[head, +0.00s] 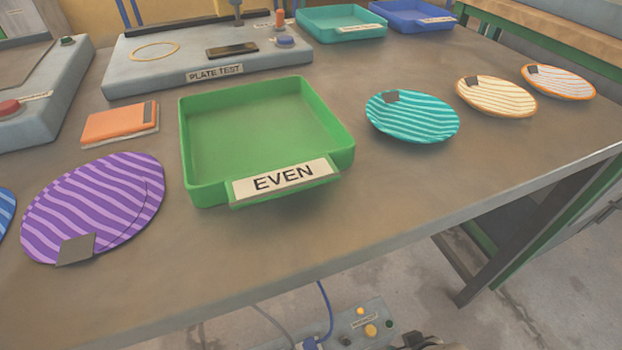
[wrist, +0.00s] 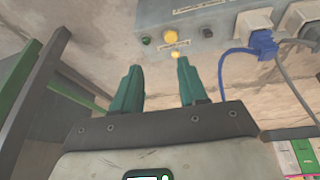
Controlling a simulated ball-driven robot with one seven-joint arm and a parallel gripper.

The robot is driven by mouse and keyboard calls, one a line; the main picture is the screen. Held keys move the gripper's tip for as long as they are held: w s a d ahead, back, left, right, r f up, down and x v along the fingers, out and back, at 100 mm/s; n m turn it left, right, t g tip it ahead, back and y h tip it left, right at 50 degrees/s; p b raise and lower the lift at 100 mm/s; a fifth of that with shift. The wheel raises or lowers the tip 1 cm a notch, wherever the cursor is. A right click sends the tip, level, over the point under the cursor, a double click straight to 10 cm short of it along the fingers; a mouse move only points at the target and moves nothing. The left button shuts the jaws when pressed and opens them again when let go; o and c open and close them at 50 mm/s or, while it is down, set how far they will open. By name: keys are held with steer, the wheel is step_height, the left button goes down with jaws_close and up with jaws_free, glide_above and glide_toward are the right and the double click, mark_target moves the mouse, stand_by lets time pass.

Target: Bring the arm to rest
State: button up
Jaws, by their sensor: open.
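My gripper (wrist: 154,80) shows in the wrist view with two green fingers spread apart and nothing between them. Beyond the fingers in that view are a concrete floor and a grey control box (wrist: 205,25) with plugs in it. My gripper and arm do not show clearly in the head view. The table (head: 390,200) in the head view holds a green tray (head: 200,165) labelled EVEN, which is empty.
Striped plates lie on the table: purple (head: 95,205), teal (head: 412,115), cream (head: 497,97) and orange-rimmed (head: 558,83). A plate test station (head: 140,75) and two trays stand behind. The control box (head: 365,325) also shows below the table's front edge, with blue cable.

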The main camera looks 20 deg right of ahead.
steer(key=s+r+g+p, duration=0.1)
steer(key=s+r+p, duration=0.1)
steer(key=r+p, duration=1.4)
steer(key=s+r+g+y+p, duration=0.1)
steer(key=s+r+g+p, duration=0.1)
steer(key=r+p, duration=1.5)
step_height(320, 180, up, 8)
steer(key=shift+s+f+n, duration=0.1)
steer(key=shift+s+n, duration=0.15)
steer(key=shift+n, duration=0.05)
